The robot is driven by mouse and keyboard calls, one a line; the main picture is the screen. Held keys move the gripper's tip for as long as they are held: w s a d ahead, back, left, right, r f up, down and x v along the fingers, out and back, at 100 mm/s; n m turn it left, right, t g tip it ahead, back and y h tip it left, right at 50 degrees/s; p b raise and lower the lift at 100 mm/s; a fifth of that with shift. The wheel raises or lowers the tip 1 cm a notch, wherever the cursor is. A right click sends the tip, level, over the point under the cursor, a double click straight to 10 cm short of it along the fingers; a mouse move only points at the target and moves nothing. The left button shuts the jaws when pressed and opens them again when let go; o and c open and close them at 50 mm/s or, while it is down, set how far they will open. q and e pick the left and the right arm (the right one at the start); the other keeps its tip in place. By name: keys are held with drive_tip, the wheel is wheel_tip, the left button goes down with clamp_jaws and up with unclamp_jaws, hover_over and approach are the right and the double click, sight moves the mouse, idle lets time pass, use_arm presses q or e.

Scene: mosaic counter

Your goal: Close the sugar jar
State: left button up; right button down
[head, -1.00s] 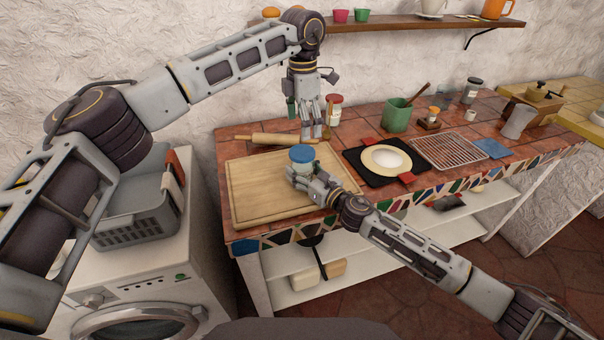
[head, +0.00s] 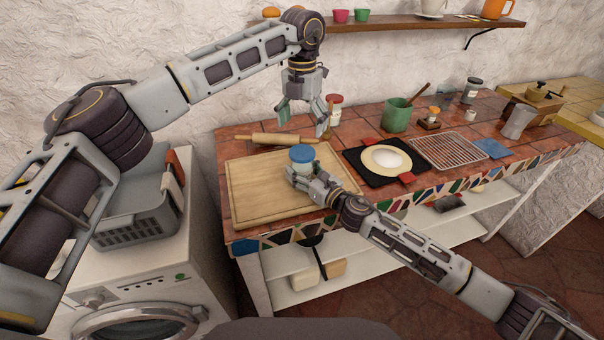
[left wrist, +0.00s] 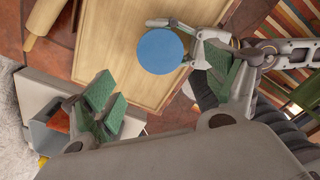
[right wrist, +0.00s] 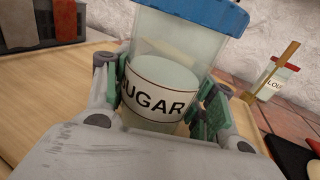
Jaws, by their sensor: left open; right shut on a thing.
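The sugar jar (head: 303,166) is clear, with a white "SUGAR" label, and stands upright on the wooden board. Its blue lid (head: 302,153) sits on top; whether it is fastened cannot be told. The label and white contents show in the right wrist view (right wrist: 158,100). My right gripper (head: 297,174) is shut around the jar body, below the lid. My left gripper (head: 303,122) is open and empty, pointing down, above and behind the jar. In the left wrist view the round lid (left wrist: 160,51) lies beyond the spread fingers.
The cutting board (head: 260,195) is mostly bare. A rolling pin (head: 268,139) lies behind it. A red-lidded jar (head: 334,110) stands behind, near my left gripper. A black mat with a plate (head: 386,158) is to the right, then a rack (head: 448,152). A shelf (head: 400,24) hangs above.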

sight(302, 151)
use_arm(q)
drive_tip(key=shift+f, duration=0.1)
idle(0.5)
drive_tip(key=shift+f, duration=3.9)
drive_tip(key=shift+c, duration=0.2)
drive_tip(key=c, duration=1)
drive_tip(key=o, duration=1.2)
drive_tip(key=shift+r, duration=0.1)
wheel_tip(302, 151, up, 12)
